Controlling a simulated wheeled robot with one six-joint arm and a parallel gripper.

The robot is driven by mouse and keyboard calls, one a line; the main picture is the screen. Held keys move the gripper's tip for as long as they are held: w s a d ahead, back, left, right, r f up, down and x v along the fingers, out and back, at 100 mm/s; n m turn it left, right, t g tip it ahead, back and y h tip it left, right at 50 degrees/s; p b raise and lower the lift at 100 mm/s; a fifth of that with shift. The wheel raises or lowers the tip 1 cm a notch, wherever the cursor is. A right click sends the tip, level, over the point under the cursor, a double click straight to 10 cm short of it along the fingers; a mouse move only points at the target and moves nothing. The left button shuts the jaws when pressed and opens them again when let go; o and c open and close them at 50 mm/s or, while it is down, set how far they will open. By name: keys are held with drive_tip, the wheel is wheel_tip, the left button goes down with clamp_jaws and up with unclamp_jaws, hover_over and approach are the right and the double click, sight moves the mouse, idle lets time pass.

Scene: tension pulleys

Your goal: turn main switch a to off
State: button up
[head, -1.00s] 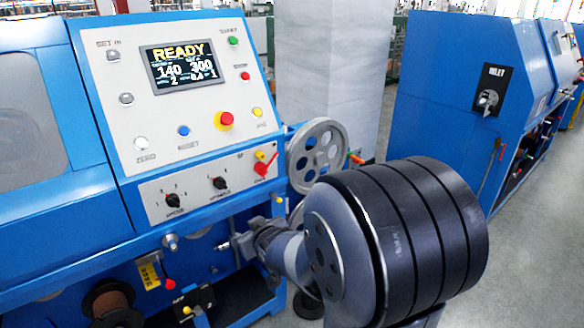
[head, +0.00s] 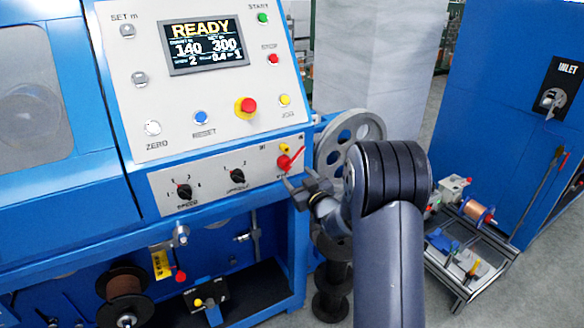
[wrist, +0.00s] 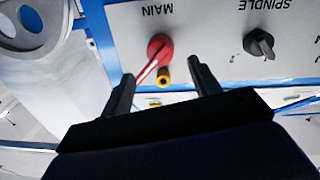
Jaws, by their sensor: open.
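The main switch (head: 284,162) is a red round knob with a red lever, at the right end of the lower panel strip. In the head view its lever points up and right. The switch also shows upside down in the wrist view (wrist: 160,47), under the label MAIN, with the lever slanting between my fingers. My gripper (head: 297,184) is open and empty, just below and right of the switch in the head view. In the wrist view my gripper (wrist: 160,69) has a finger on each side of the lever tip; I cannot tell whether either touches it.
A small yellow part (head: 285,147) sits close to the switch. The spindle knob (head: 237,177) and speed knob (head: 184,191) are to its left. A grey handwheel (head: 350,137) stands close to the right. A cart (head: 470,292) with spools is farther right.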

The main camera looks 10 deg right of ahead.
sight(289, 168)
drive_tip(key=shift+p+x, duration=0.35)
drive_tip(key=shift+x, duration=2.45)
drive_tip(key=shift+c, duration=0.6)
clamp_jaws()
